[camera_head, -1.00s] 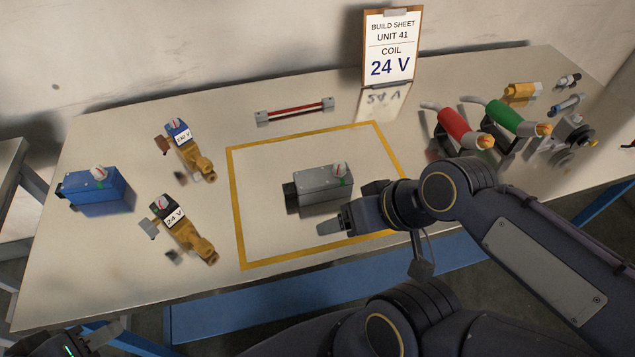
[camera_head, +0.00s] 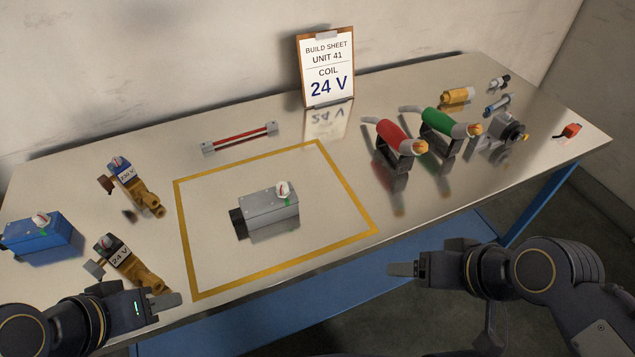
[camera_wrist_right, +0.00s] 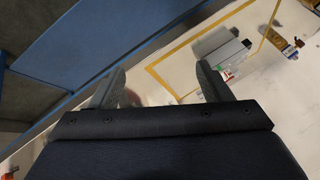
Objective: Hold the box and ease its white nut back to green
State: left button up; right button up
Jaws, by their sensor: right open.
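A grey box (camera_head: 272,212) with a dark end lies inside the yellow outline on the table. Its white nut (camera_head: 283,188) is on top and bears a red mark; a green mark shows on the box just below it. The box also shows in the right wrist view (camera_wrist_right: 236,52), beyond the fingers. My left gripper (camera_head: 165,301) is at the table's front left edge, apart from the box; its finger gap is unclear. My right gripper (camera_head: 405,269) is open and empty, in front of the table's front edge; its two spread fingers show in the wrist view (camera_wrist_right: 162,86).
A blue box (camera_head: 38,236) with a white knob and two brass valves, 230 V (camera_head: 138,190) and 24 V (camera_head: 128,264), stand left. Red (camera_head: 390,140) and green (camera_head: 443,122) tools stand right. A build sheet (camera_head: 327,72) reads 24 V. Table around the grey box is clear.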

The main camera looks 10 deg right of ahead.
aim_at(282, 188)
jog(key=i+l+u, duration=0.1)
jog(key=l+u, duration=1)
jog(key=l, duration=0.05)
